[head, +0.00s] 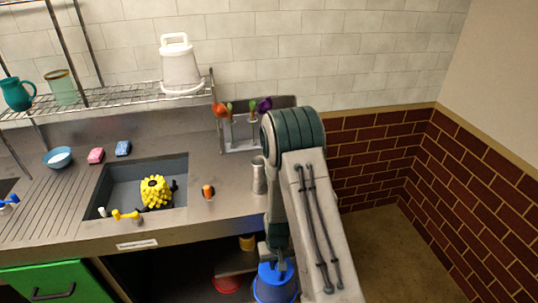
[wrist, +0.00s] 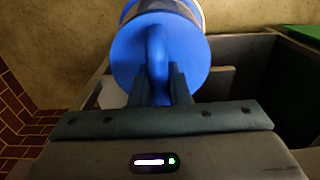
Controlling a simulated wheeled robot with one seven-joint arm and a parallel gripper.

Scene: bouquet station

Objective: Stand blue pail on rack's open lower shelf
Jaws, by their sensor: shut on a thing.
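The blue pail (head: 275,288) is at the bottom of the head view, in front of the counter's dark open underside. In the wrist view the blue pail (wrist: 190,62) shows a round blue top with a raised handle and a pale band beyond. My gripper (wrist: 161,85) is shut on that handle; the fingers lie on both sides of it. In the head view my gripper (head: 277,264) is largely hidden by my arm. A grey shelf-like frame (wrist: 235,50) stands beside and below the pail in the wrist view. I cannot tell whether the pail touches it.
A red round thing (head: 227,284) and a yellow one (head: 247,242) sit under the counter. A green door (head: 45,283) is at left. Above are the sink (head: 110,180) and a wire shelf (head: 125,96) with a white pail (head: 180,68). Floor at right (head: 385,245) is clear.

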